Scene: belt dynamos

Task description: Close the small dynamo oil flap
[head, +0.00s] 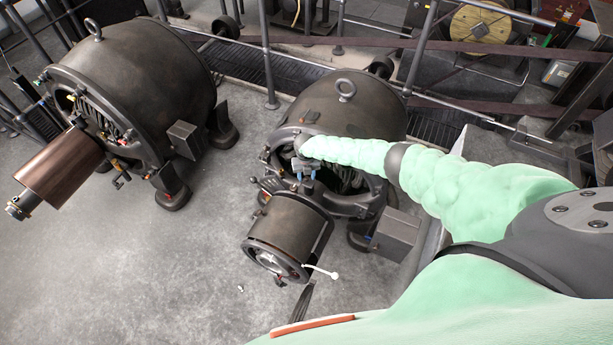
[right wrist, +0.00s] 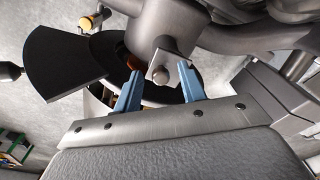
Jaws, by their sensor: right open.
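The smaller dark dynamo (head: 370,105) stands at the middle of the head view, with a ring on top and a cylinder (head: 288,225) at its front. My right gripper (head: 306,175) is at the dynamo's front, above that cylinder. Its two blue fingers are apart. In the right wrist view, my right gripper (right wrist: 160,88) is open, with a grey lug with a bolt head (right wrist: 160,74) appearing between or just beyond the fingers. A black fan-shaped plate (right wrist: 62,62) shows to the left. I cannot tell which part is the oil flap. My left gripper is not in view.
A larger dynamo (head: 140,85) with a brown cylinder (head: 58,168) stands at the left. Rails and a belt run behind both machines. A grey box (head: 395,235) is at the smaller dynamo's right. The floor (head: 150,270) at front left is mostly clear.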

